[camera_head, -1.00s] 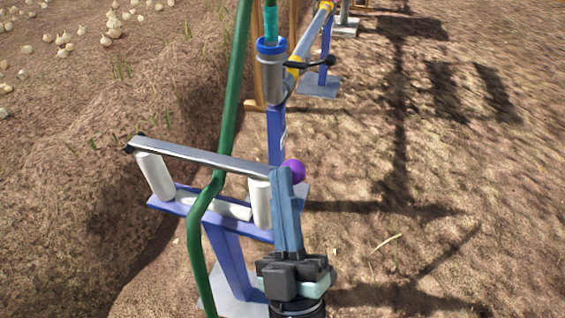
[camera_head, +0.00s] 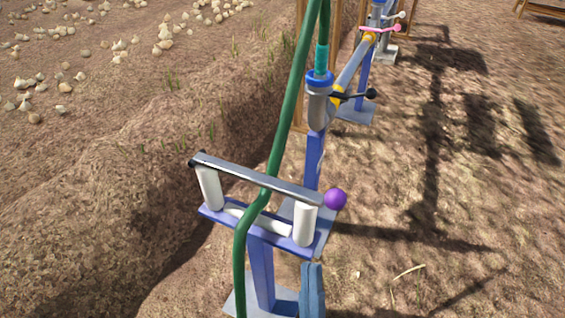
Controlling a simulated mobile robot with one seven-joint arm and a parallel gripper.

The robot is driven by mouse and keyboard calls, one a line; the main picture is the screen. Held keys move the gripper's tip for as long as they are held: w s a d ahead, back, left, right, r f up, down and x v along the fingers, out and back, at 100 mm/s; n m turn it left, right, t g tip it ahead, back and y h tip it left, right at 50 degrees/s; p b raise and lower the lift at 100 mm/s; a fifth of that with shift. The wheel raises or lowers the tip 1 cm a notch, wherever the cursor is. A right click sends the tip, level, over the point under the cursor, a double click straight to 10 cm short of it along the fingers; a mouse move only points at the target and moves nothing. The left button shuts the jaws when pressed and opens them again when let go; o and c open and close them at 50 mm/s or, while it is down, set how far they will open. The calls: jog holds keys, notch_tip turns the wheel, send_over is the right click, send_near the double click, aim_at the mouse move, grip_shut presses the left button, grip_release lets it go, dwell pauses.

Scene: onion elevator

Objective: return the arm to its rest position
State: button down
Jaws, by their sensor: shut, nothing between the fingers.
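The tip of my gripper (camera_head: 312,275) shows at the bottom of the head view, a little right of the middle. Its grey-blue fingers are together and hold nothing. The rest of my arm is out of the picture. The fingers appear just below the right end of a blue stand (camera_head: 260,268). I cannot tell whether they touch it. A grey bar (camera_head: 255,178) with a purple ball (camera_head: 335,199) at its right end lies across two white posts on the stand. The ball is above and apart from my fingertips in the picture.
A green hose (camera_head: 285,135) runs down in front of the bar. Behind stands a grey cylinder with a blue rim (camera_head: 319,98) and a black-knobbed lever (camera_head: 354,95). Onions (camera_head: 165,35) lie on the soil at upper left. Bare ground (camera_head: 450,210) is open on the right.

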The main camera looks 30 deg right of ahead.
jog(key=w+a+r+t+y+p, duration=0.1)
jog(key=w+a+r+y+p, duration=0.3)
jog(key=r, duration=0.8)
jog(key=w+r+t+y+p, duration=0.1)
jog(key=w+r, duration=0.5)
jog(key=r, duration=0.6)
jog(key=w+a+r+t+y+p, duration=0.2)
jog(key=w+r+y+p, duration=0.15)
jog(key=r, duration=0.75)
jog(key=s+a+r+m+y+p, duration=0.15)
jog(key=a+r, duration=0.25)
jog(key=r, duration=0.6)
jog(key=s+a+r+y+p, duration=0.2)
jog(key=s+a+r, duration=0.15)
jog(key=r, duration=0.65)
notch_tip(320, 180, up, 37)
jog(key=w+p, duration=0.1)
jog(key=p, duration=3.6)
jog(key=shift+a+p, duration=0.3)
jog(key=shift+a, duration=0.1)
jog(key=c, duration=1.5)
grip_release()
jog(key=shift+f, duration=0.15)
jog(key=shift+c, duration=0.2)
